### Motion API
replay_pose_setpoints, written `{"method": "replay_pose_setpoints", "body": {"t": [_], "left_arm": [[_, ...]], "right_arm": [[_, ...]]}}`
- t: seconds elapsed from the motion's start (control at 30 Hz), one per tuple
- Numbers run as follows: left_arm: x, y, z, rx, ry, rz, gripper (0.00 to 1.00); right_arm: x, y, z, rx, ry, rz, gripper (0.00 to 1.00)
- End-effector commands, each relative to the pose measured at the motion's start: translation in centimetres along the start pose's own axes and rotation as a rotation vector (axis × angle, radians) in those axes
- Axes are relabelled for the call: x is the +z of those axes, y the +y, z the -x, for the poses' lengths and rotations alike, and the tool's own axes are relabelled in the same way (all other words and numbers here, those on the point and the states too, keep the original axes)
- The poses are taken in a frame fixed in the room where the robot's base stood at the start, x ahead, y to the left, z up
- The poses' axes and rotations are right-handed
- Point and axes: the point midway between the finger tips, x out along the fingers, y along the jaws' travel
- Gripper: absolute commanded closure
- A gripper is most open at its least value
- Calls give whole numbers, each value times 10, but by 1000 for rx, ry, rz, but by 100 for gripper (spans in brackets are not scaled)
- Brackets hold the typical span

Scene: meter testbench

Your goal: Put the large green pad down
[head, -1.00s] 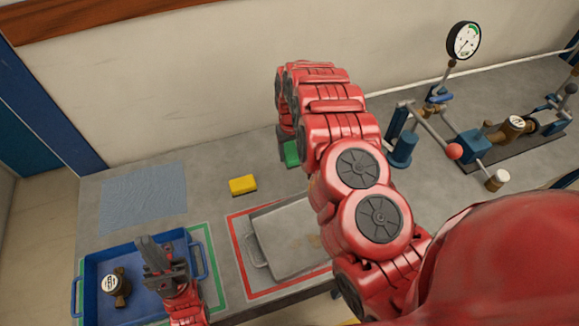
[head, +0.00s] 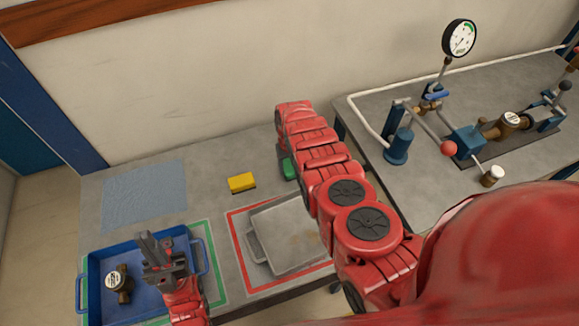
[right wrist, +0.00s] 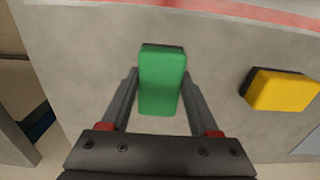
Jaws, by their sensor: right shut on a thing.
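The large green pad (right wrist: 162,82) is between the two fingers of my right gripper (right wrist: 160,95), which is shut on it. In the head view the pad (head: 288,168) shows just below my right arm, over the grey table near its right end, to the right of the yellow pad. It is at or close above the table top; I cannot tell if it touches. My left gripper (head: 163,250) is over the blue tray, apart from the pad; its finger gap is unclear.
A yellow pad (head: 241,182) lies on the table, also in the right wrist view (right wrist: 281,90). A grey metal tray (head: 267,264) sits in a red outline. The blue tray (head: 92,262) holds a brass meter (head: 119,283). A blue cloth (head: 145,195) lies at the back left.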

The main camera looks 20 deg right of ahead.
Motion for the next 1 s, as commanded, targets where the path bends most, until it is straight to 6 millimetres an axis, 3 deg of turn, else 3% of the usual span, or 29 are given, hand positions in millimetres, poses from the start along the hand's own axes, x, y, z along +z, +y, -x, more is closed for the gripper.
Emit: {"method": "replay_pose_setpoints", "body": {"t": [0.4,0.43,0.57,1.0], "left_arm": [[1,0,5,0,0,0,100],[1,0,4,0,0,0,100],[0,0,3,0,0,0,100],[0,0,-1,0,0,0,100]], "right_arm": [[0,0,-6,-1,1,-1,83],[0,0,-5,-1,1,-1,35],[0,0,-5,-1,1,-1,11],[0,0,2,0,0,-1,8]]}}
